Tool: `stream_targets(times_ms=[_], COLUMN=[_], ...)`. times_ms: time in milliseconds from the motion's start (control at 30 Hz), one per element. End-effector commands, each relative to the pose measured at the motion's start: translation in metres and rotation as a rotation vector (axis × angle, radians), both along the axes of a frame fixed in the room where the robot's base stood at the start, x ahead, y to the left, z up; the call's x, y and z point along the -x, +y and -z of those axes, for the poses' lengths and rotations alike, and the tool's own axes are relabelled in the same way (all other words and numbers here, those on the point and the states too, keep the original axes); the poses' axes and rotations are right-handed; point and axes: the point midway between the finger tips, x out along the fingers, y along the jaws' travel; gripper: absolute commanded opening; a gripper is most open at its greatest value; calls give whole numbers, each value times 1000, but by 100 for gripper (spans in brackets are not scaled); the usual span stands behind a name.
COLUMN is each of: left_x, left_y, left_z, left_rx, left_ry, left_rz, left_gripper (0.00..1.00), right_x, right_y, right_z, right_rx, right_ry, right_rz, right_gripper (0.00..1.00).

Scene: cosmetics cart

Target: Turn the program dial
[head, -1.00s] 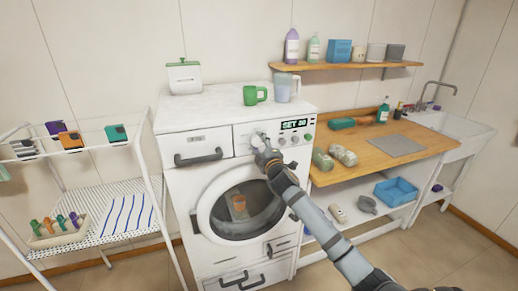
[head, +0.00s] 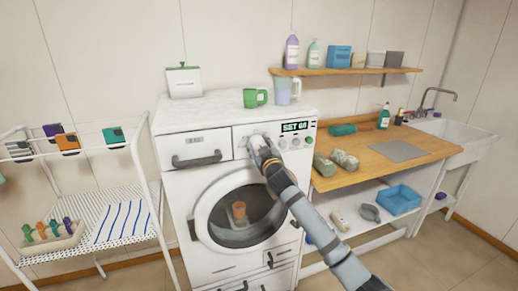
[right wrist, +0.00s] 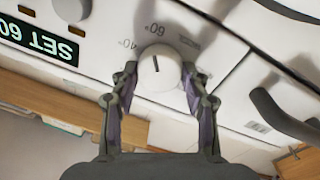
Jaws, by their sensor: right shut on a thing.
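The white washing machine (head: 218,160) stands in the middle of the head view. Its program dial (right wrist: 159,70) is a round white knob with a dark pointer line, clear in the right wrist view. The line points up near the 60° mark, with 40° to its left. My right gripper (right wrist: 158,82) has one finger on each side of the dial and is shut on it. In the head view my right gripper (head: 257,146) hides most of the dial. The panel display (head: 296,127) appears to read SET 60. My left gripper is out of view.
A wooden counter (head: 430,150) is at right, a white drying rack (head: 150,185) at left. The dark drawer handle (right wrist: 285,115) lies near the gripper.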

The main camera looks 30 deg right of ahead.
Motion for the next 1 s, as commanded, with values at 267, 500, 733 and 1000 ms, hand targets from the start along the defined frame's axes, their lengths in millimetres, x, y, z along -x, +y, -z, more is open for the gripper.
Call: stream_targets(times_ms=[267,500,733,1000], left_x=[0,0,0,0], left_y=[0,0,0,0], left_z=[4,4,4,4], left_rx=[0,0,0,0], left_ry=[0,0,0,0], left_rz=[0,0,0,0], left_gripper=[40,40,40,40], right_x=[0,0,0,0], right_y=[0,0,-1,0], right_z=[4,4,4,2], right_rx=[-67,-79,-78,-75], right_ry=[-9,-11,-10,-13], right_rz=[2,2,1,1], right_gripper=[15,15,48,70])
